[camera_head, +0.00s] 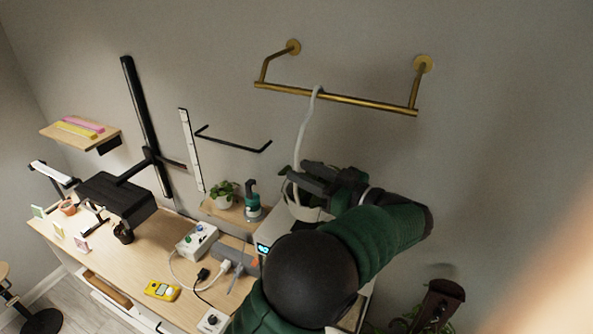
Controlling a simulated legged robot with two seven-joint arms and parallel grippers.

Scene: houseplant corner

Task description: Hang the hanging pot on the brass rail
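The brass rail (340,98) is fixed to the wall at the upper middle by two angled arms with round plates. The hanging pot (303,212) is pale, and part of it is hidden behind my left gripper. Its long white hanger (303,130) runs up from the pot, and its hooked top meets the rail left of the middle. My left gripper (295,177) is at the lower part of the hanger, just above the pot. Its dark fingers overlap the hanger, and I cannot tell whether they grip it. My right gripper is not in view.
A black wall bar (233,147) is left of the hanger. The wooden desk (150,262) holds a power strip, cables and a yellow meter (162,290). The wall right of the rail is bare.

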